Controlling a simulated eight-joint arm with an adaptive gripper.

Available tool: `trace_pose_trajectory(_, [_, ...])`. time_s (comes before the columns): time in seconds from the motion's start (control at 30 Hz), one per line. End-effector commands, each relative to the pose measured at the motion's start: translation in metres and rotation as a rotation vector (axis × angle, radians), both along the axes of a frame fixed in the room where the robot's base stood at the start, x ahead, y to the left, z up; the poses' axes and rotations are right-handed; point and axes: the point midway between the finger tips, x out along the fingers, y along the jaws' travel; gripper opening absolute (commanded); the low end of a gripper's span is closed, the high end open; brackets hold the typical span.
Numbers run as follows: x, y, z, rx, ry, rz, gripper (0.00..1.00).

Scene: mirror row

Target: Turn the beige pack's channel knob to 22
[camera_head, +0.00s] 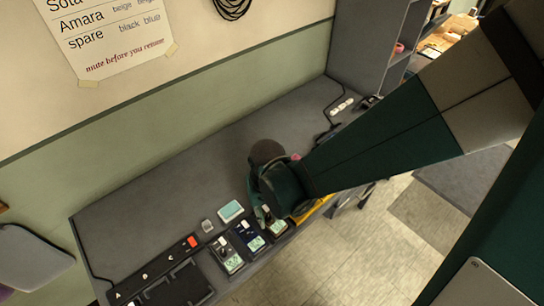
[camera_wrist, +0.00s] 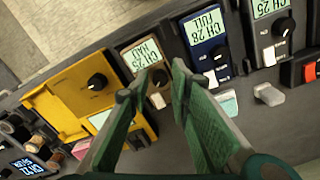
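The beige pack (camera_wrist: 130,48) is in the top middle of the wrist view, its green screen reading CH 25 with a second line partly hidden. Its dark channel knob (camera_wrist: 159,77) shows between my fingertips, with a pale switch (camera_wrist: 157,101) below. My gripper (camera_wrist: 161,70) is open, one finger on each side of the knob. I cannot tell whether either finger touches it. In the head view, my gripper hides most of the beige pack (camera_head: 277,226).
Right of it in the wrist view are a blue pack (camera_wrist: 205,48) reading CH 28 FULL and a black pack (camera_wrist: 268,35) reading CH 25. A yellow unit with a black knob (camera_wrist: 97,82) stands close on the left. A poster (camera_head: 105,30) hangs on the wall.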

Motion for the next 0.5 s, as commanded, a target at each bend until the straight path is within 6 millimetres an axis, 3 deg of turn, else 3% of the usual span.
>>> trace_pose_trajectory(0.13, [0.0000,0.0000,0.0000,0.000,0.000,0.000,0.01])
trace_pose_trajectory(0.5, [-0.0002,-0.0001,-0.0003,0.000,0.000,0.031,0.01])
